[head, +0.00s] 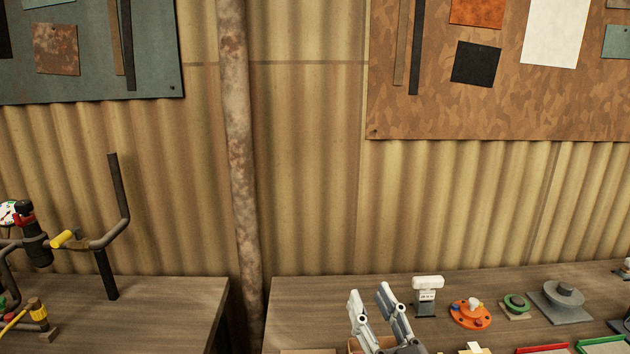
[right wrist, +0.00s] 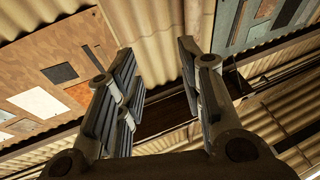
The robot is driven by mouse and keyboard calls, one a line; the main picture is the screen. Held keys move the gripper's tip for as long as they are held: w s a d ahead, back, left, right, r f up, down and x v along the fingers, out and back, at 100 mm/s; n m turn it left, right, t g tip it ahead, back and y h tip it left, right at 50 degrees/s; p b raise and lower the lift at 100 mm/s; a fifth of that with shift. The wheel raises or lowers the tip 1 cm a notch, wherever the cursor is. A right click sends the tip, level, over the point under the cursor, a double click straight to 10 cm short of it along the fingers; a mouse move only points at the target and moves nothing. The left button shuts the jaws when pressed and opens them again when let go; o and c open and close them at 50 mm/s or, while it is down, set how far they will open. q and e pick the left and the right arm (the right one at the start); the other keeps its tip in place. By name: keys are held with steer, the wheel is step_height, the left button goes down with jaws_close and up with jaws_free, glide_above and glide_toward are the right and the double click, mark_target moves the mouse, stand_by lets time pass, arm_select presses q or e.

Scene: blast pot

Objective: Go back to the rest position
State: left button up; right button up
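My right gripper (head: 372,304) shows at the bottom of the head view, in front of the right bench. Its two grey fingers point up and stand apart. In the right wrist view the same gripper (right wrist: 162,80) has its fingers spread with nothing between them, only wall and roof behind. My left gripper is in neither view.
The right bench (head: 300,300) holds a white-topped grey device (head: 427,296), an orange flange (head: 471,313), a green ring part (head: 516,305) and a grey disc on a plate (head: 563,300). The left bench (head: 170,310) carries bent pipework (head: 108,230). A rusty pole (head: 238,130) stands between them.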

steer(key=s+d+f+m+g+h, duration=0.1)
steer(key=s+d+f+g+h, duration=0.1)
steer(key=d+f+g+h, duration=0.3)
steer(key=s+d+f+m, duration=0.2)
steer(key=s+f, duration=0.1)
steer(key=f, duration=0.5)
steer(key=s+d+f+m+g+h, duration=0.1)
steer(key=s+d+f+g+h, duration=0.1)
steer(key=d+f+g+h, duration=0.3)
steer(key=s+f+n+g+y, duration=0.15)
steer(key=s+f+g, duration=0.35)
steer(key=s, duration=0.5)
steer(key=s+f+n+g+y, duration=0.1)
steer(key=s+f+g+y, duration=0.15)
steer(key=s+f, duration=0.65)
step_height(320, 180, down, 26)
steer(key=s+g, duration=0.1)
steer(key=s, duration=0.1)
steer(key=s+d+f+g, duration=0.1)
steer(key=s+d+f, duration=0.1)
steer(key=s+f, duration=1.2)
steer(key=shift+s+f+h, duration=0.4)
steer(key=shift+s, duration=0.8)
